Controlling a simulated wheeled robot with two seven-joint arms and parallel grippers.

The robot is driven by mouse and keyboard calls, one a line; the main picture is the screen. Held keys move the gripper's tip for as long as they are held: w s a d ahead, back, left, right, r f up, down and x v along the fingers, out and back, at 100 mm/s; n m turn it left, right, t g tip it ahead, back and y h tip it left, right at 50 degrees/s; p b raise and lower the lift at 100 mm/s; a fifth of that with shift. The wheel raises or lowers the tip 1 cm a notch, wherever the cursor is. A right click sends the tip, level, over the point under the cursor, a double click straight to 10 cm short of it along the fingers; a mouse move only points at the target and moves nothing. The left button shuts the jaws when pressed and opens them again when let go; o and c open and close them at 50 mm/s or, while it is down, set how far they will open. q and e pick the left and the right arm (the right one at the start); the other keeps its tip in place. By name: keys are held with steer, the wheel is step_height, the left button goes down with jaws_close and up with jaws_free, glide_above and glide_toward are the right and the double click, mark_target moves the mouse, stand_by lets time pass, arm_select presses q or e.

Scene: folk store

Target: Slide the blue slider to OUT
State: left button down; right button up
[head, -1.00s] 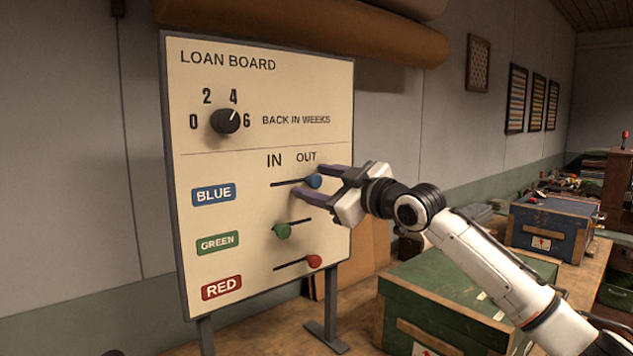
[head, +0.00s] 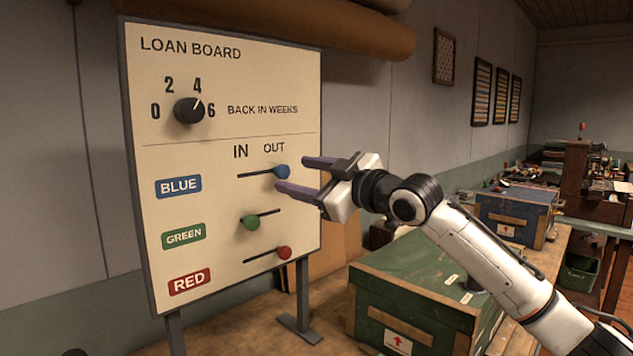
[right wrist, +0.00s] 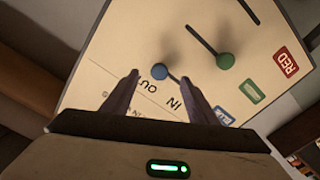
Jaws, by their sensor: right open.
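The loan board (head: 225,215) stands upright at the left. Its blue slider (head: 282,171) is a round knob at the right end of its slot, under the word OUT. It also shows in the right wrist view (right wrist: 159,71), beyond and between the fingertips. My right gripper (head: 290,174) is open just right of the blue knob, with nothing between its fingers. It appears apart from the knob. The green slider (head: 250,222) is at the left end of its slot. The red slider (head: 284,252) is at the right end of its slot. My left gripper is not in view.
A dial (head: 189,110) sits on the upper board. A green chest (head: 420,285) stands on the wooden bench below my right arm, with a blue chest (head: 512,215) behind it. A rolled brown cloth (head: 300,25) hangs above the board.

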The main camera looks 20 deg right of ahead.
steer(key=shift+v, duration=2.1)
